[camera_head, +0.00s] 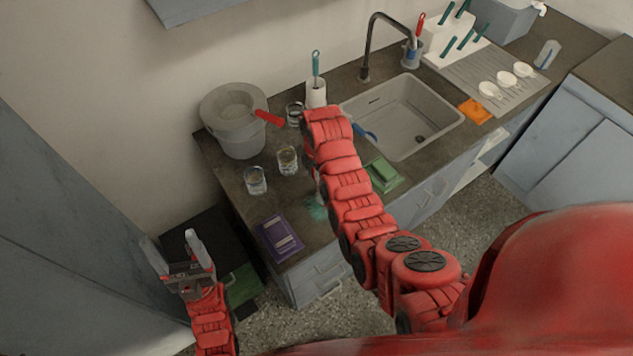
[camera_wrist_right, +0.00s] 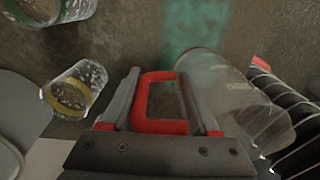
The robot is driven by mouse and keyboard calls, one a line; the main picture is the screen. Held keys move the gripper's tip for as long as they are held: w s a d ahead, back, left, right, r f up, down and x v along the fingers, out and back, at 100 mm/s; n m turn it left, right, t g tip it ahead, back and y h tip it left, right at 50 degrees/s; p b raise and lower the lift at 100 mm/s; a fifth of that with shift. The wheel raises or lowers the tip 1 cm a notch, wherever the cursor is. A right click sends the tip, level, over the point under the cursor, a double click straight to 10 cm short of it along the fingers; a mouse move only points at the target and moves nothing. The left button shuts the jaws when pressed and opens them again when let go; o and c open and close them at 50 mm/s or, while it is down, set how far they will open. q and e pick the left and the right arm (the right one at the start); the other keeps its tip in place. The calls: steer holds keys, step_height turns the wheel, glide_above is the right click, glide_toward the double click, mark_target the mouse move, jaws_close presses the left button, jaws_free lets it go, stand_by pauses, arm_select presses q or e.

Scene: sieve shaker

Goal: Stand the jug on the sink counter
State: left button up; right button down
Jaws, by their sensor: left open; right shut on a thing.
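In the right wrist view my right gripper (camera_wrist_right: 160,85) is shut on the red handle (camera_wrist_right: 158,126) of a clear, see-through jug (camera_wrist_right: 222,85). The jug's body lies to the right of the fingers, with faint markings on its wall. I cannot tell whether the jug touches the counter. My left gripper (camera_head: 188,262) is open and empty, to the left of the counter and apart from it.
Drinking glasses (camera_head: 256,181) (camera_head: 288,160) stand near a grey bucket (camera_head: 238,135). A purple box (camera_head: 281,237) lies at the counter's front left corner. Counter between glasses and purple box looks partly clear.

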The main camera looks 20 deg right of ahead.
steer(key=shift+w, duration=0.2)
steer(key=shift+f+p, duration=0.2)
steer(key=shift+p, duration=0.2)
step_height(320, 180, down, 2)
steer(key=shift+f+p, duration=0.2)
steer(key=shift+p, duration=0.55)
steer(key=shift+f, duration=0.4)
steer(key=shift+f, duration=0.15)
steer(key=shift+c, duration=0.7)
jaws_free()
steer(key=shift+r, duration=0.25)
